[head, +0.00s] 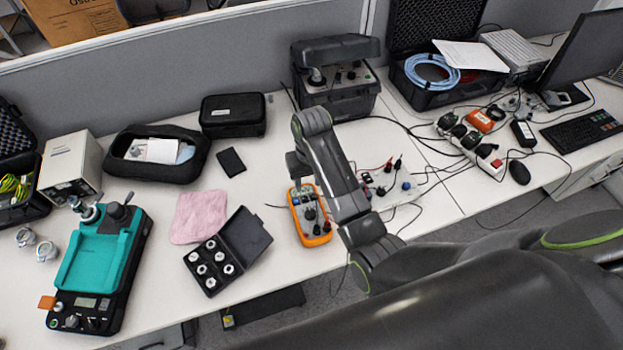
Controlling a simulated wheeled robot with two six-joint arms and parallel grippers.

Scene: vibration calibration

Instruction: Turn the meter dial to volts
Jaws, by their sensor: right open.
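The meter (325,238) is an orange-edged handheld multimeter lying face up near the front edge of the white table, in the middle of the head view. Its dark dial (310,214) shows on the face; I cannot read where it points. Dark plugs sit in the meter's lower end. My right arm comes in from the right and bends down over the meter. My right gripper (299,178) points down at the meter's far end, open; it hides part of that end. I cannot tell whether its fingers touch the meter. My left gripper is out of view.
A small board with leads and knobs (405,186) lies right of the meter, partly behind my arm. An open black case with several silver pieces (250,235) and a pink cloth (199,215) lie to the left. A black instrument case (345,98) stands behind.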

